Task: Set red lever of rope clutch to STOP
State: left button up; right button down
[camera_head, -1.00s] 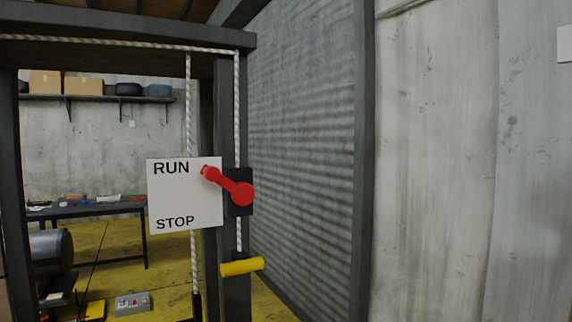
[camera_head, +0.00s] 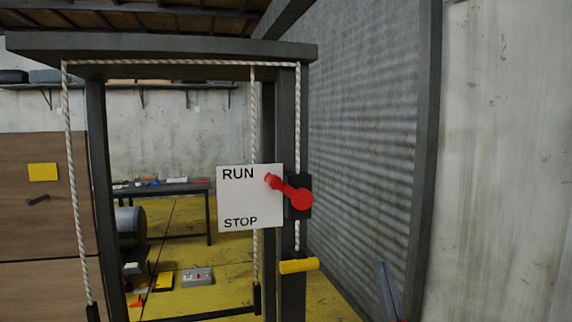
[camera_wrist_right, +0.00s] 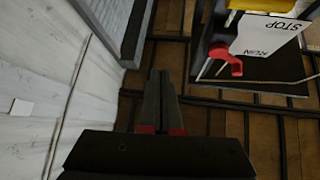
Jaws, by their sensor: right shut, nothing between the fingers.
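The red lever (camera_head: 289,189) of the rope clutch slants up and left from its pivot, its tip beside the word RUN on the white sign (camera_head: 250,204). STOP is printed lower on the sign. The black clutch body (camera_head: 304,183) sits on the dark post, with a rope running through it. My right gripper (camera_head: 383,268) shows at the lower right, below and right of the lever and apart from it. In the right wrist view my right gripper (camera_wrist_right: 160,75) is shut and empty; the red lever (camera_wrist_right: 226,60) is right of the fingers. My left gripper is out of view.
A yellow handle (camera_head: 299,266) sticks out below the clutch. White ropes (camera_head: 253,130) hang from the dark frame's top beam (camera_head: 170,47). A corrugated wall (camera_head: 365,150) stands to the right. A workbench (camera_head: 180,189) and a grey control box (camera_head: 197,277) are behind the frame.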

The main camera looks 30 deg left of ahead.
jog(key=s+a+r+m+g+h+p, duration=0.1)
jog(key=s+a+r+m+g, duration=0.1)
jog(key=s+a+r, duration=0.2)
jog(key=s+a+r+m+g+h+p, duration=0.1)
jog(key=s+a+r, duration=0.3)
jog(key=r, duration=0.9)
jog(key=s+m+g+p, duration=0.1)
jog(key=s, duration=0.2)
jog(key=shift+s+a+r+m+h+p, duration=0.25)
jog(key=shift+s+a+m+h+p, duration=0.05)
jog(key=shift+s+a+m+h, duration=0.1)
